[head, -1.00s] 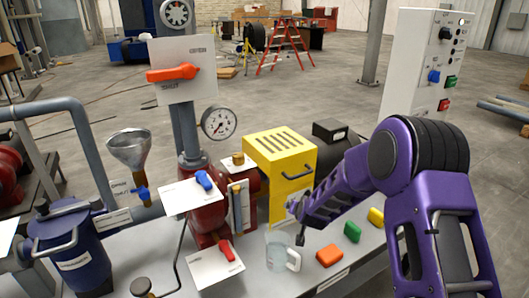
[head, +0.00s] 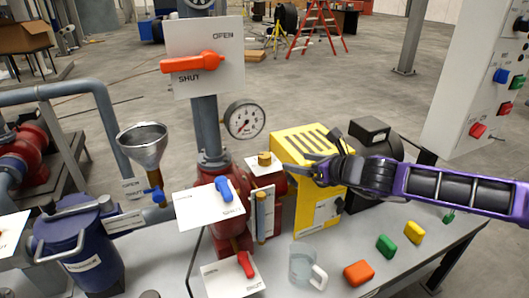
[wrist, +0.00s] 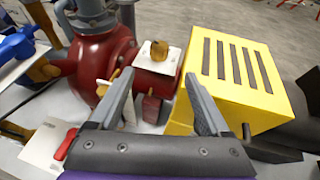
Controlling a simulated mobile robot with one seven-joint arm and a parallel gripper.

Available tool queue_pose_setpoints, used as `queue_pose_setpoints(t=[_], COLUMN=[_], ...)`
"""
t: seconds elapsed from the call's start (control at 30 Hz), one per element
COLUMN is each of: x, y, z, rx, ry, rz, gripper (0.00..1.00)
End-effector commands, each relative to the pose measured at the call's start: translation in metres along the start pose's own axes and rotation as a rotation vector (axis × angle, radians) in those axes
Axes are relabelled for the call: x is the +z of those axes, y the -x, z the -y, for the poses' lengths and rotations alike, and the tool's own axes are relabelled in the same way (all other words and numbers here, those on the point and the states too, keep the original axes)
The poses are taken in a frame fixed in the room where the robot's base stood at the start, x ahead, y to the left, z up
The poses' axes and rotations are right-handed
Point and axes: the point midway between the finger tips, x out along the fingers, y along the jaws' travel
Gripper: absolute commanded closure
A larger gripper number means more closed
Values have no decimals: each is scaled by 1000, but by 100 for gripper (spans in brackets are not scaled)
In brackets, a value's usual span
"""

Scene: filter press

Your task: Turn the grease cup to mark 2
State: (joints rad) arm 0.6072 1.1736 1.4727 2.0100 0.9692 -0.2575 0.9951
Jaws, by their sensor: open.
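The grease cup (head: 264,159) is a small brass-coloured knob on a white plate on top of the red pump body. It also shows in the wrist view (wrist: 159,50), upright on its plate, beyond my fingertips and roughly centred between them. Marks on the plate are too small to read. My gripper (head: 294,164) is to the right of the cup in the head view, its fingers pointing at it. In the wrist view my gripper (wrist: 158,82) has its fingers wide apart with nothing between them, apart from the cup.
A yellow slotted housing (head: 318,150) stands close right of the cup. A gauge (head: 244,119) and the red-handled valve plate (head: 203,85) rise behind left. A blue-handled plate (head: 208,203) is at left. A clear mug (head: 304,267) and coloured blocks lie on the bench in front.

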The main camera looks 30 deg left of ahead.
Motion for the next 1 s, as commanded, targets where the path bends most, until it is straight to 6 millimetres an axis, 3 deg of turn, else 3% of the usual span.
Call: queue_pose_setpoints(t=[0.17,0.7,1.0], x=[2,2,2], y=[-14,-128,-167], z=[-1,-2,-1], rx=[5,4,2], ry=[-10,-8,-5], rz=[7,3,3], gripper=[19,19,19])
